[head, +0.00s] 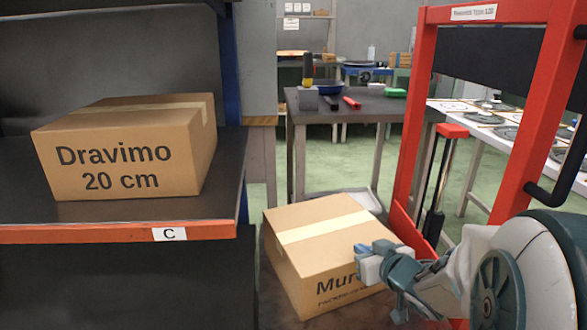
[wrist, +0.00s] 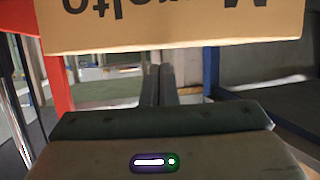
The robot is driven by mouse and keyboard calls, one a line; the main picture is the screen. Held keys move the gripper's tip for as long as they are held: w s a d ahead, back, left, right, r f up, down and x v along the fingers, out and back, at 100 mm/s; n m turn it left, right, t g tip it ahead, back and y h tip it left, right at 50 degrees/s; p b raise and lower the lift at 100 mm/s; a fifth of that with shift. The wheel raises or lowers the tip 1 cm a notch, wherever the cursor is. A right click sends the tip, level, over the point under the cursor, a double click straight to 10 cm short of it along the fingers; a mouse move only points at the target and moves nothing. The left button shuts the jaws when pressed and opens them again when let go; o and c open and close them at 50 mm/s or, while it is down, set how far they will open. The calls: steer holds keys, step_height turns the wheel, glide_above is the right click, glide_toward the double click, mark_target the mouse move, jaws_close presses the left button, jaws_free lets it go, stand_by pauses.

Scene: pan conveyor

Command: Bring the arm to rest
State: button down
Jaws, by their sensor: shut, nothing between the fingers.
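My gripper (head: 374,250) is at the lower right of the head view, in front of the right side of a cardboard box (head: 318,232) whose label begins "Mur". The fingers are shut with nothing between them. In the wrist view the closed fingers (wrist: 158,85) point toward a cardboard box (wrist: 170,28) with upside-down lettering, which fills the top of the picture. I cannot tell whether the fingers touch it. My arm hides part of the box's label in the head view.
A shelf (head: 120,233) marked C holds a "Dravimo 20 cm" box (head: 125,150) on the left. A red frame (head: 412,120) rises close to my arm on the right. A table (head: 375,103) with tools stands behind. Green floor (head: 340,165) shows beyond the box.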

steer(key=s+d+r+m+g+h+p, duration=0.1)
steer(key=s+r+m+g+h+p, duration=0.15)
steer(key=r+p, duration=0.75)
steer(key=s+d+r+m+g+h+p, duration=0.1)
steer(key=s+d+r+h+p, duration=0.15)
steer(key=r+p, duration=0.7)
steer(key=s+a+r+g+p, duration=0.3)
steer(key=s+a+r+p, duration=0.1)
steer(key=s+r+p, duration=0.3)
steer(key=s+a+r+g+y+p, duration=0.1)
steer(key=s+a+r+g+p, duration=0.3)
steer(key=s+r+p, duration=0.3)
step_height(320, 180, up, 4)
steer(key=a+p, duration=0.1)
steer(key=p, duration=0.4)
steer(key=shift+r+y, duration=0.15)
steer(key=shift+y, duration=0.15)
steer(key=shift+s+a, duration=0.1)
